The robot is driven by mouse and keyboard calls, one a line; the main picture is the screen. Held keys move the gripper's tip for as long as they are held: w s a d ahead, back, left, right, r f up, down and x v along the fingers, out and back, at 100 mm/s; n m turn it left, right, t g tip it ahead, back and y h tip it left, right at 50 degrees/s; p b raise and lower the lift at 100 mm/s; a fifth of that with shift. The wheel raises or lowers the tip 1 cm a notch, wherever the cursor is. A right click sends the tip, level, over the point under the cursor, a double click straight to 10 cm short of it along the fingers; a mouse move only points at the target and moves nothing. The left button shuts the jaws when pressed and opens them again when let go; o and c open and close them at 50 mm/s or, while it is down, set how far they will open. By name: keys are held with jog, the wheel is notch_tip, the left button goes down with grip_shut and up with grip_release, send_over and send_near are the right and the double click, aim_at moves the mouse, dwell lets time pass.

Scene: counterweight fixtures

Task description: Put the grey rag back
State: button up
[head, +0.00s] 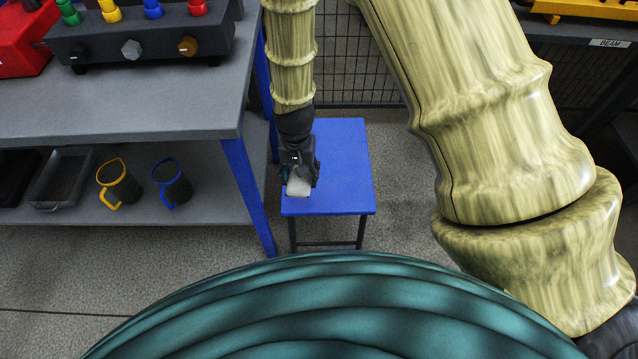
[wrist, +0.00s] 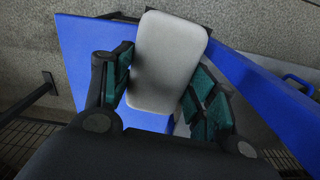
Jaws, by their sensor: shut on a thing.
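The grey rag (head: 299,187) is a pale, rounded block between the fingers of my gripper (head: 301,180), at the left front part of the blue stool (head: 345,185). In the wrist view the rag (wrist: 167,60) stands between the green-padded fingers of my gripper (wrist: 163,90), which are shut on it. The blue top (wrist: 80,55) shows behind it. I cannot tell whether the rag touches the stool top or is held just above it.
A grey workbench (head: 120,105) with a blue leg stands close on the left. Its lower shelf (head: 90,215) holds a yellow-handled mug (head: 122,185), a blue-handled mug (head: 174,186) and a dark tray (head: 62,178). A mesh fence (head: 355,60) stands behind the stool. The stool's right half is clear.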

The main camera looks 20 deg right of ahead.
notch_tip(320, 180, down, 9)
jog(key=s+a+n+b, duration=0.1)
jog(key=s+a+b, duration=0.1)
jog(key=b, duration=0.5)
jog(key=w+d, duration=0.3)
jog(key=w, duration=0.1)
jog(key=w+d+f+b, duration=0.1)
jog(key=w+d, duration=0.2)
jog(key=w, duration=0.1)
jog(key=w+d+b, duration=0.1)
jog(key=w+d, duration=0.3)
jog(key=shift+f, duration=0.35)
jog(key=shift+w+d+f+b, duration=0.1)
jog(key=shift+f+b, duration=0.3)
jog(key=shift+f, duration=1.35)
jog(key=o, duration=1.2)
jog(key=shift+f, duration=0.1)
jog(key=shift+c, duration=0.2)
notch_tip(320, 180, up, 12)
jog(key=p, duration=0.2)
